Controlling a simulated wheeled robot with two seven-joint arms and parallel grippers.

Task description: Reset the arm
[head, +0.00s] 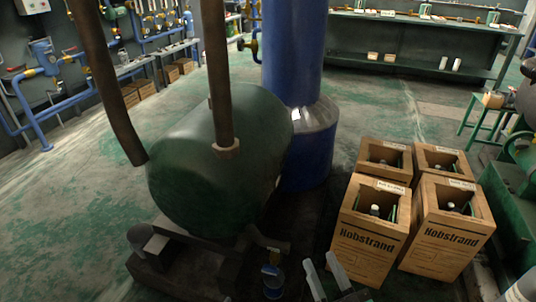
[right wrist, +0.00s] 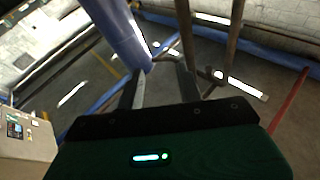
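My right gripper (head: 320,260) is low in the head view, left of the cardboard boxes. Its two pale fingers stand apart with nothing seen between them. In the right wrist view the gripper (right wrist: 160,74) also shows spread fingers, with only distant floor and pipes beyond. A small blue valve fitting (head: 272,278) is just left of the right gripper in the head view, apart from the fingers. My left gripper is not in view.
A dark green tank (head: 215,165) with brown pipes and a thick blue column (head: 292,60) stand ahead. Several open Hobstrand boxes (head: 368,240) holding bottles are at right. Green machinery (head: 510,190) is at the right edge. The floor at left is clear.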

